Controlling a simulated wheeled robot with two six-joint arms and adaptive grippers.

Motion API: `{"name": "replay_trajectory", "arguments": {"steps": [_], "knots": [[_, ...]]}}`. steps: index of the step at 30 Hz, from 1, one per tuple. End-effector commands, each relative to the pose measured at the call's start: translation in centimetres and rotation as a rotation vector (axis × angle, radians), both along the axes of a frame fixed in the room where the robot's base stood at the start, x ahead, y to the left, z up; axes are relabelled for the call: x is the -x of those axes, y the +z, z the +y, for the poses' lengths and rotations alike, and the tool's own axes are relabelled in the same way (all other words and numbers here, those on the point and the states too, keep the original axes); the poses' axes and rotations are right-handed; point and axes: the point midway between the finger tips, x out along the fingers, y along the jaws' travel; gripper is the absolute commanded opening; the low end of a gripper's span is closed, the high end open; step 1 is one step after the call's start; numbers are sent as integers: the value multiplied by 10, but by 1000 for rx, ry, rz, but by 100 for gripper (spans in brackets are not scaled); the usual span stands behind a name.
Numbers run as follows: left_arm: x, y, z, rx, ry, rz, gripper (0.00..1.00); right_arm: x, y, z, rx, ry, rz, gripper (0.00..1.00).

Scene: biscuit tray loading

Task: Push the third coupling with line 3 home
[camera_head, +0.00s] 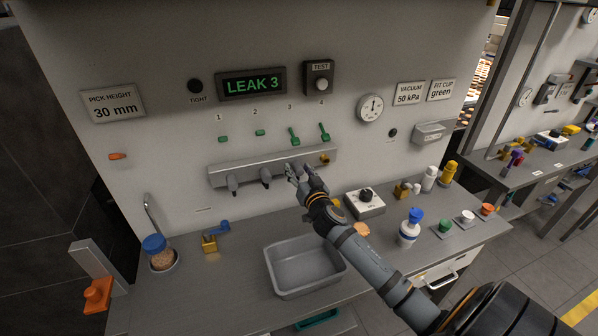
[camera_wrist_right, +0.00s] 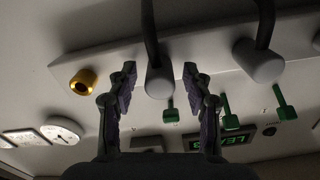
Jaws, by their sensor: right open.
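A grey manifold bar (camera_head: 225,176) runs along the wall under the numbers 1 to 4. The third coupling (camera_wrist_right: 160,82) is a dark grey cylinder with a dark line on it. It shows between the fingertips in the right wrist view, with gaps on both sides; my gripper mostly hides it in the head view. My right gripper (camera_head: 304,174) is open at the bar, its fingers (camera_wrist_right: 158,75) either side of this coupling. The second coupling (camera_wrist_right: 258,62) is beside it. A brass port (camera_wrist_right: 83,82) without a coupling is at the fourth place. The display (camera_head: 251,84) reads LEAK 3.
A grey tray (camera_head: 273,277) stands on the bench below the bar. A white box with a black knob (camera_head: 365,202) and several bottles stand to the right. Green levers (camera_head: 294,137) sit above the bar. The TIGHT lamp (camera_head: 195,86) is dark.

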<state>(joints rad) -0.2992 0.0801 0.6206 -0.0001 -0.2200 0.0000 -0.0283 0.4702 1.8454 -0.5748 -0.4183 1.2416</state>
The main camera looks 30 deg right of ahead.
Motion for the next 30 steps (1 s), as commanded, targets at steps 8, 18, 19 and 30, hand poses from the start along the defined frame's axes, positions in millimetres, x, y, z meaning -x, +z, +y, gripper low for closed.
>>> {"name": "replay_trajectory", "arguments": {"steps": [8,18,19,30], "knots": [[2,0,1,-1,0,2,40,29,-2,7,4,3,5,50],[1,0,0,0,0,2,40,102,-2,24,5,2,6,50],[1,0,0,0,0,2,40,106,-2,25,5,2,5,50],[1,0,0,0,0,1,40,116,0,28,-1,0,0,50]]}}
